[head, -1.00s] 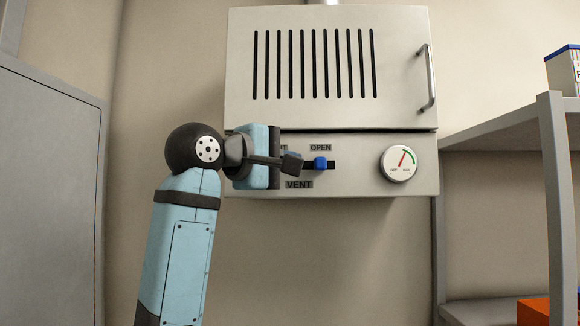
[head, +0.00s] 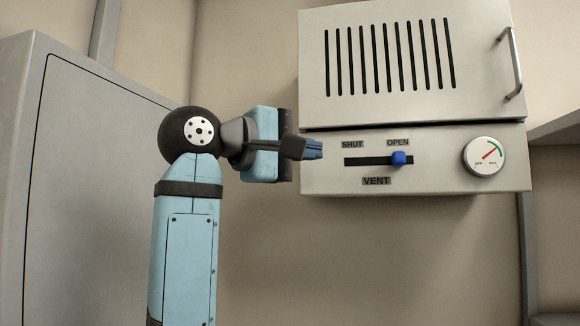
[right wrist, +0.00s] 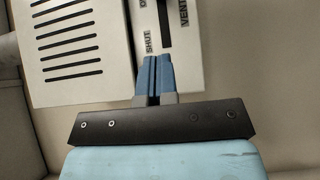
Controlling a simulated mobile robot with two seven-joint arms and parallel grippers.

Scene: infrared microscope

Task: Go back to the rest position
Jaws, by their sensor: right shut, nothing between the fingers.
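My right gripper (head: 314,149) is shut and empty, held up in front of the wall. In the right wrist view the shut fingers (right wrist: 154,76) point toward the SHUT label, and the blue knob is not seen there. I cannot tell the exact gap between fingertips and panel. My left gripper is not in view.
The wall unit (head: 480,100) has a slotted door with a handle (head: 511,62) and a round gauge (head: 484,156). A grey cabinet (head: 75,170) stands at the left. A grey shelf (head: 556,128) is at the right edge. The wall below the unit is clear.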

